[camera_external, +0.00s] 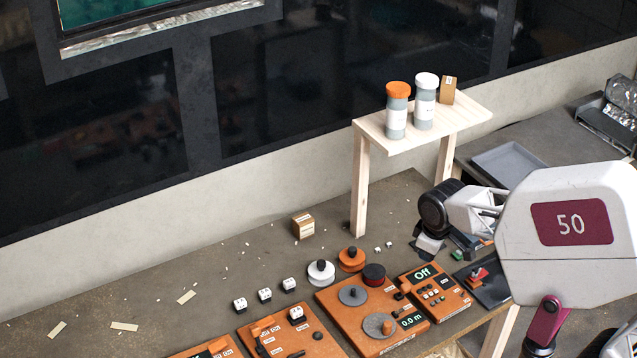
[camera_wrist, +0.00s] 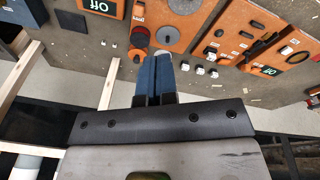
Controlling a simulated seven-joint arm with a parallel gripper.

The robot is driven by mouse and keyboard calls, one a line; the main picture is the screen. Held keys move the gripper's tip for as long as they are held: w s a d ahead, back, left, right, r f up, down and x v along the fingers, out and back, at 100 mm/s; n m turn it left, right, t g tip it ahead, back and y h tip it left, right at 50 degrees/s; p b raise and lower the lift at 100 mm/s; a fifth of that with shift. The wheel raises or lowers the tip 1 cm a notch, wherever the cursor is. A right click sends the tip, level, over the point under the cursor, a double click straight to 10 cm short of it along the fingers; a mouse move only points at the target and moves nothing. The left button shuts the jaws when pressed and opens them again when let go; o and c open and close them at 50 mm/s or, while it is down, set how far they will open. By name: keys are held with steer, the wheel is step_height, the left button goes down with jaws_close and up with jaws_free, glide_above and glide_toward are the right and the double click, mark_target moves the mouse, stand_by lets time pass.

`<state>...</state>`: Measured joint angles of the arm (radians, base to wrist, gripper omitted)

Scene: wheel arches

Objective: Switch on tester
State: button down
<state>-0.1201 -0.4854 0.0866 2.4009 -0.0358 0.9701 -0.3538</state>
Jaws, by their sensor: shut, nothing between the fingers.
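An orange panel with an "Off" display (camera_external: 422,273) and small buttons lies on the bench at the right in the external view. That display also shows upside down at the top left of the wrist view (camera_wrist: 100,7). A second orange panel with a lit "Off" display (camera_wrist: 268,71) shows at the right of the wrist view. No readable label tells me which one is the tester. My gripper (camera_wrist: 155,58) is shut and empty, its two blue fingers side by side. In the wrist view the fingertips overlap the area beside the orange disc (camera_wrist: 137,54); contact cannot be told.
A central orange panel holds grey discs (camera_external: 353,295) and a "0.0 m" display (camera_external: 411,320). White and orange knobbed discs, small white blocks (camera_external: 264,295) and a wooden block (camera_external: 303,226) lie nearby. A wooden stand (camera_external: 360,185) carries two jars. The left bench is mostly clear.

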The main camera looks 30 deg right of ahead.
steer(key=w+a+n, duration=0.8)
steer(key=w+a, duration=0.1)
steer(key=w, duration=0.1)
steer(key=n+g+h, duration=0.2)
steer(key=n, duration=2)
glide_above(224, 341)
steer(key=a, duration=0.3)
step_height(224, 341, down, 12)
steer(key=r, duration=0.1)
steer(key=shift+a+f, duration=0.35)
steer(key=shift+f, duration=0.2)
steer(key=shift+f, duration=0.1)
steer(key=d+f, duration=0.1)
steer(key=f, duration=0.3)
steer(key=d+f, duration=0.1)
steer(key=f, duration=0.4)
steer(key=d+f, duration=0.1)
steer(key=f, duration=0.3)
steer(key=shift+f, duration=0.25)
